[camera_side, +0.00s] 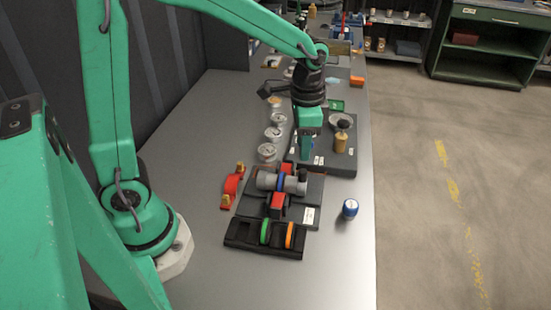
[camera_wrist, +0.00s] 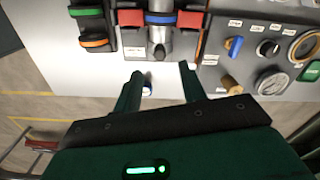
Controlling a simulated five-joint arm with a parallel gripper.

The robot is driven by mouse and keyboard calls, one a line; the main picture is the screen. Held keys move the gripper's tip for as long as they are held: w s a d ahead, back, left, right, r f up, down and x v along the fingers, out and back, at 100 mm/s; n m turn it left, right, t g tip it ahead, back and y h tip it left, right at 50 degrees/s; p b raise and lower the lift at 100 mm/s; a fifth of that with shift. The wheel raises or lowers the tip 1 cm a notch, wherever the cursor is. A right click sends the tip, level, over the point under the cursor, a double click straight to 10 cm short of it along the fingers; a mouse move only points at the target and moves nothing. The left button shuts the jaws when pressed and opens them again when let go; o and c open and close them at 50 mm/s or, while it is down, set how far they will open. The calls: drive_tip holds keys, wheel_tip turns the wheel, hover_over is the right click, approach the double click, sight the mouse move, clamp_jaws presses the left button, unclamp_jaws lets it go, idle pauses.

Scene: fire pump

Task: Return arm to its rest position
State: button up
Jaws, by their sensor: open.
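My green arm reaches over the bench from the left in the side view. My gripper (camera_side: 306,152) points down near the left part of the dark panel (camera_side: 335,165). In the wrist view my gripper (camera_wrist: 160,82) has its two fingers spread apart, with nothing held between them. Whether the fingertips touch the panel cannot be told.
A grey pipe with a blue band (camera_side: 281,182) sits on a dark base between red blocks. A black tray (camera_side: 238,233) holds green and orange rings. The blue-capped item (camera_side: 350,209) stands near the bench's right edge. Gauges (camera_side: 267,152) line the left. The front bench is clear.

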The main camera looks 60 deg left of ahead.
drive_tip(key=shift+r, duration=0.25)
drive_tip(key=s+a+r+n+t, duration=0.2)
drive_tip(key=s+r+n, duration=0.1)
drive_tip(key=s, duration=0.4)
drive_tip(key=s+a+r+n+t, duration=0.2)
drive_tip(key=s+r+n+t, duration=0.1)
drive_tip(key=s+r, duration=0.2)
drive_tip(key=shift+s+a+r+t, duration=0.3)
drive_tip(key=shift+s+r, duration=0.05)
drive_tip(key=shift+s, duration=0.7)
